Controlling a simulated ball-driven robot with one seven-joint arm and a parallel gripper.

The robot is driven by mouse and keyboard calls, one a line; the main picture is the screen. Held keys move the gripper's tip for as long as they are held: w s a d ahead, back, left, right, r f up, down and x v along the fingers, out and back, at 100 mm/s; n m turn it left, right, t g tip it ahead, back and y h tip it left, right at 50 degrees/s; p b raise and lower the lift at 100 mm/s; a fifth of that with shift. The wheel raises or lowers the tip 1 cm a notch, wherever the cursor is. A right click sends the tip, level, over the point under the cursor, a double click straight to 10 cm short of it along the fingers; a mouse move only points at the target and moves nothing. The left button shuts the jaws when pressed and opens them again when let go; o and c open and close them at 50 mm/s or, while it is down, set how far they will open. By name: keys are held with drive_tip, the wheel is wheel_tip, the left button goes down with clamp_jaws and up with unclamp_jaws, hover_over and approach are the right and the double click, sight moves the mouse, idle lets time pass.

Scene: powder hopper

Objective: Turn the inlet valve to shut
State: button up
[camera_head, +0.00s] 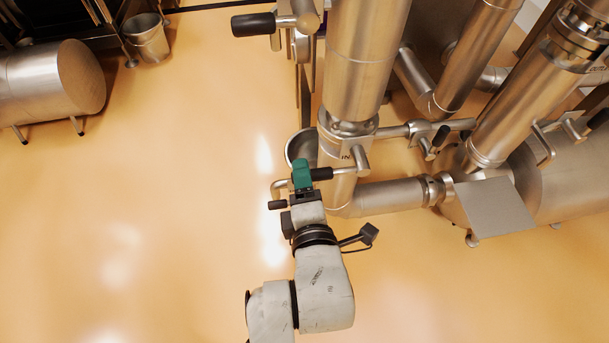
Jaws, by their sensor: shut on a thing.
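The inlet valve is on a vertical steel pipe marked "IN" (345,155), right of the picture's middle. Its lever has a metal hub (361,160) and a black grip (322,174) that points left, roughly level in the picture. My gripper (302,174), with green fingers, reaches up from below and is shut on the left end of the black grip. The fingers hide that end of the grip. My pale arm comes in from the bottom of the picture.
A bent metal bar with another black grip (278,204) sits close left of my gripper. A horizontal pipe (390,197) runs right to a tank (570,180). Another black handle (253,24) sticks out above. A bucket (147,38) stands far left.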

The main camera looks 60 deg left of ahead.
drive_tip(key=p+v, duration=0.2)
drive_tip(key=v, duration=0.8)
